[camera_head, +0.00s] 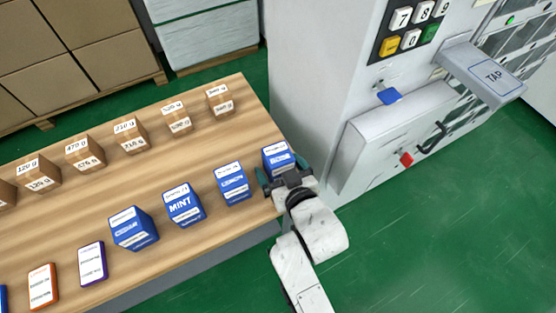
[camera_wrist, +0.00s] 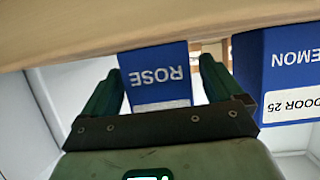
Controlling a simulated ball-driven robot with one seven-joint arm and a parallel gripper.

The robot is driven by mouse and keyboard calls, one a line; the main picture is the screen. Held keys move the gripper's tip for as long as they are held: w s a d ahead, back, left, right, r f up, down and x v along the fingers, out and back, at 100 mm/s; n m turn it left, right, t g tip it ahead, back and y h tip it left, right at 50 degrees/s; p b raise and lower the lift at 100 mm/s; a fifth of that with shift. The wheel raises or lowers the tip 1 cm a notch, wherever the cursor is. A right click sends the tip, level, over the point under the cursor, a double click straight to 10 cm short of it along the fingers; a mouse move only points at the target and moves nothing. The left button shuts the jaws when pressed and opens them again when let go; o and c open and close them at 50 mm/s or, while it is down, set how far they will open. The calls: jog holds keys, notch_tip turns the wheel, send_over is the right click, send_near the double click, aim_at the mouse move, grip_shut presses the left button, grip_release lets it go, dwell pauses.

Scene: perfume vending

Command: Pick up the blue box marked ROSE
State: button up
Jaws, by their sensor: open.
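The blue box marked ROSE (camera_head: 276,155) stands at the right end of the front row on the wooden table. My gripper (camera_head: 283,180) is at the table's right end, right at this box, and hides its lower part. In the wrist view the ROSE box (camera_wrist: 156,72) appears upside down between the two green fingers of my gripper (camera_wrist: 160,80). The fingers are open, one on each side of the box, with a gap visible on both sides. I cannot tell whether the box reaches deep between them.
The blue LEMON box (camera_wrist: 288,70) stands close beside one finger; it also shows in the head view (camera_head: 233,184). A blue MINT box (camera_head: 183,205) stands farther left. Small brown boxes (camera_head: 131,137) line the back. A white machine (camera_head: 330,75) stands right of the table (camera_head: 190,240).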

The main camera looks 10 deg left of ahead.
jog(key=shift+x, duration=0.8)
jog(key=c, duration=1.1)
jog(key=shift+r, duration=0.1)
